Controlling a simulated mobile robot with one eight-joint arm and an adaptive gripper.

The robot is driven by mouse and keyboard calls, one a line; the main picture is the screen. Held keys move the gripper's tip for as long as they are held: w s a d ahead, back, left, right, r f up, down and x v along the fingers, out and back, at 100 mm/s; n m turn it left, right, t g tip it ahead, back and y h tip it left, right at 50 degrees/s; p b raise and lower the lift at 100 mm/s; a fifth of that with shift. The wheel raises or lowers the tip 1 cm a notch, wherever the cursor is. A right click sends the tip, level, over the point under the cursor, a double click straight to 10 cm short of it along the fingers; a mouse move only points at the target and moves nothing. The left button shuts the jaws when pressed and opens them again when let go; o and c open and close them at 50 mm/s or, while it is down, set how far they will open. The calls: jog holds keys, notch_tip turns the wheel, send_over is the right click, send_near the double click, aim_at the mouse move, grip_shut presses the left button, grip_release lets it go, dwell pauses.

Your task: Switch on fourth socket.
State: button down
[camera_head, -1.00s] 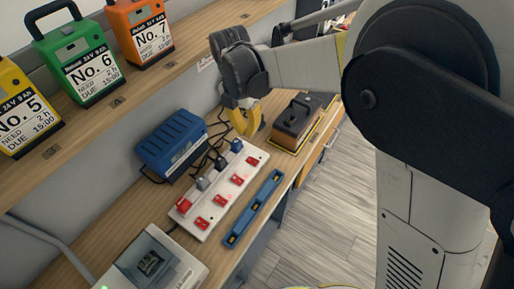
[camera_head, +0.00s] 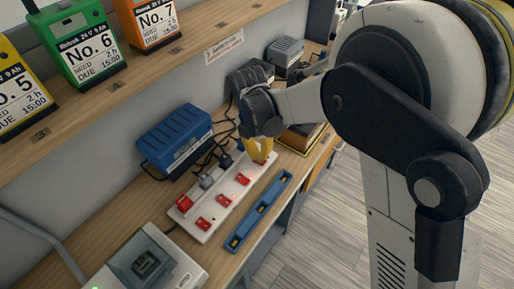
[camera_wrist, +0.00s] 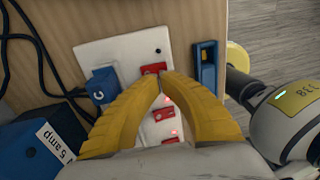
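A white power strip (camera_head: 213,205) lies on the wooden bench with a row of red rocker switches. The near switches (camera_head: 202,223) show in the head view; the far-end one is hidden by my gripper (camera_head: 257,161). In the wrist view the far-end red switch (camera_wrist: 154,69) sits just beyond my yellow fingertips (camera_wrist: 162,79), which nearly meet over the strip. I cannot tell whether they touch it. Small red lights glow by nearer switches; I see none lit by the far one. A blue plug (camera_wrist: 102,87) stands in the socket beside the far switch.
A blue charger (camera_head: 175,140) with dark cables stands behind the strip. A blue holder (camera_head: 259,211) lies along its front side. A grey charger (camera_head: 150,262) is at the near end. Numbered battery packs (camera_head: 92,48) stand on the shelf above.

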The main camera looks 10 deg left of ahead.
jog(key=shift+d+f, duration=0.1)
jog(key=shift+f, duration=0.75)
jog(key=shift+s+d+f+t+y+b, duration=0.2)
jog(key=shift+f+t+y+b, duration=0.1)
jog(key=shift+f+y+b, duration=0.2)
jog(key=shift+w+a, duration=0.1)
jog(key=shift+w+a+r, duration=0.15)
jog(key=shift+w+a, duration=0.1)
jog(key=shift+a, duration=0.4)
notch_tip(320, 180, up, 14)
jog(key=a+p, duration=0.1)
jog(key=p, duration=0.5)
jog(key=shift+w+a+p, duration=0.15)
jog(key=shift+w+p, duration=0.15)
jog(key=shift+p, duration=0.05)
